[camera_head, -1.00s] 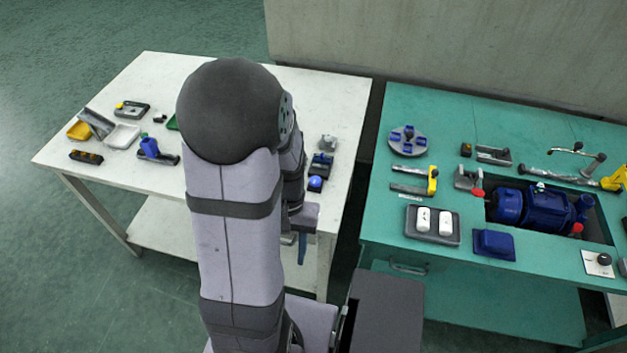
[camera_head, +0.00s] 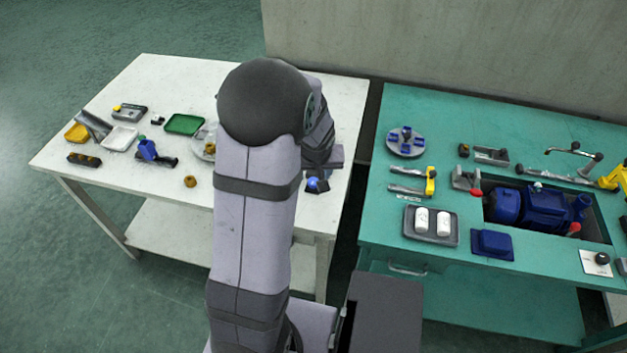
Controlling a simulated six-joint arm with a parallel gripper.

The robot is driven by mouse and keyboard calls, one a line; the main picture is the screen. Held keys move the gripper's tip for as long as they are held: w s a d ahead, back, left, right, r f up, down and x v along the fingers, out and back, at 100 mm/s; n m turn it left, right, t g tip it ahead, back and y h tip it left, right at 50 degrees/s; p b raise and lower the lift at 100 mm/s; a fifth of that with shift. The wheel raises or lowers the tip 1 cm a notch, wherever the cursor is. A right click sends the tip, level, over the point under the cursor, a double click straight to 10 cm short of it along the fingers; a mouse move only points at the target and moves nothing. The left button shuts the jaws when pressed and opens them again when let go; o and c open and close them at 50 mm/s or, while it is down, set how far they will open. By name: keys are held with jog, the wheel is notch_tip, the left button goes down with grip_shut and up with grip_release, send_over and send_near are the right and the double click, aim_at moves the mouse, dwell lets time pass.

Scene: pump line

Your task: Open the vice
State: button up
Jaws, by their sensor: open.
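My gripper (camera_head: 335,157) hangs over the right part of the white table, partly hidden behind my arm. Its fingertips cannot be made out clearly, but it is open. A small dark device with a blue round knob (camera_head: 314,184) shows just below it on the table's right front side. It may be the vice, but its jaws are hidden and I cannot tell whether the gripper touches it.
The white table (camera_head: 120,180) also holds a green tray (camera_head: 184,124), a white tray (camera_head: 120,138), a yellow bin (camera_head: 77,133) and a brass-coloured part (camera_head: 190,181). The green bench (camera_head: 390,230) on the right carries a blue pump (camera_head: 540,205) and several fixtures.

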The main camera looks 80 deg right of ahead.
aim_at(313, 182)
jog(key=shift+x, duration=3.55)
jog(key=c, duration=1)
